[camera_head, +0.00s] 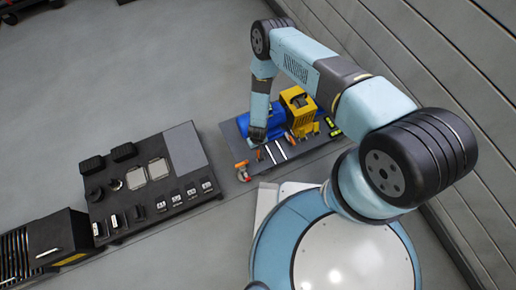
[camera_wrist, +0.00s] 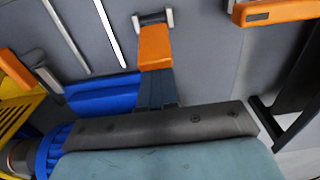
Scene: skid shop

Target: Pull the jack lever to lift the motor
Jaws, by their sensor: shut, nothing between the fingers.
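The blue motor (camera_head: 276,114) lies on a dark grey skid plate, beside a yellow block-shaped unit (camera_head: 298,104). In the wrist view, blue motor parts (camera_wrist: 100,96) show at the left. My gripper (camera_head: 258,144) points down at the plate's near left part, in front of the motor. Its dark fingers (camera_wrist: 156,78) are shut and empty. An orange-handled piece (camera_wrist: 155,46) lies just past the fingertips; contact cannot be told. Another orange handle (camera_wrist: 275,12) shows at the upper right. I cannot tell which orange piece is the jack lever.
The skid plate (camera_head: 232,136) also carries white rods (camera_head: 279,150). A red-orange item (camera_head: 243,171) sits by its left corner. A dark table (camera_head: 190,146) with several small parts stands left, a black slotted unit (camera_head: 52,238) beyond it. A panelled wall is at right.

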